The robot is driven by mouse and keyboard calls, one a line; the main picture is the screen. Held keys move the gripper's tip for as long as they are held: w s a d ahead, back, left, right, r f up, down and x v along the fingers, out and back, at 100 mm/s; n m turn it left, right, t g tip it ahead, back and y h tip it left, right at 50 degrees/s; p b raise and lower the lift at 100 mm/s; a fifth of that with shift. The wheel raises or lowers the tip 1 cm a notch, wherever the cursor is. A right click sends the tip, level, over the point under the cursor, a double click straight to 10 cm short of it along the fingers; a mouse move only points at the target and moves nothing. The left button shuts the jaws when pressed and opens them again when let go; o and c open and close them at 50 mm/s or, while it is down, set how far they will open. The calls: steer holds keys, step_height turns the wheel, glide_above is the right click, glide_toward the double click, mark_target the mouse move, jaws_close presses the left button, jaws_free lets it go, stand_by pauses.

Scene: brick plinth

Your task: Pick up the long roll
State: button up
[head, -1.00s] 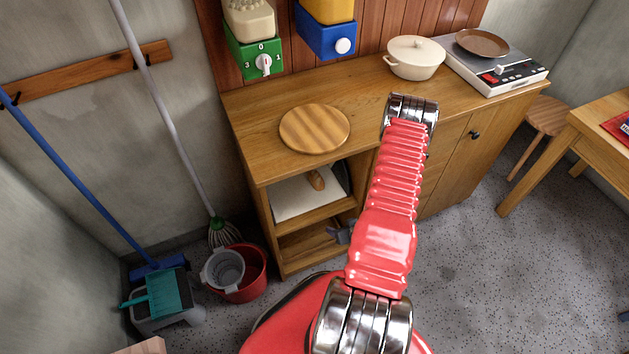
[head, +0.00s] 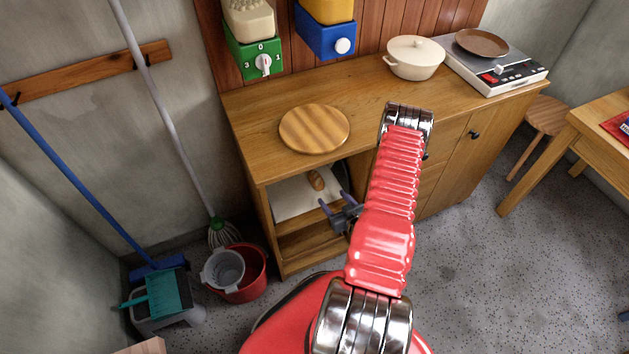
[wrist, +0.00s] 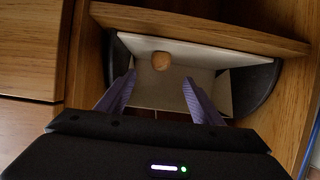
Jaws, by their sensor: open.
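The long roll (head: 316,180) is a small brown roll inside the open shelf of the wooden cabinet, on a white surface (head: 290,202). In the wrist view the roll (wrist: 161,61) shows as a round tan end inside the white holder (wrist: 150,43), which looks like an open box or bag. My gripper (head: 335,200) is at the shelf opening, just in front of the roll and apart from it. In the wrist view the open fingers (wrist: 158,78) stand to either side of the roll's end, with nothing between them. The roll's far part is hidden there.
The cabinet top (head: 260,105) overhangs the shelf and bears a round wooden board (head: 314,128) and a cream pot (head: 414,57). A red bucket (head: 252,272) stands on the floor at left.

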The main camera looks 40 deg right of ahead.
mark_target(320, 186)
steer(key=x, duration=0.7)
steer(key=shift+w+f, duration=0.15)
steer(key=shift+w, duration=0.2)
steer(key=shift+x, duration=2.6)
steer(key=shift+a, duration=0.1)
steer(key=shift+c, duration=0.5)
steer(key=c, duration=1)
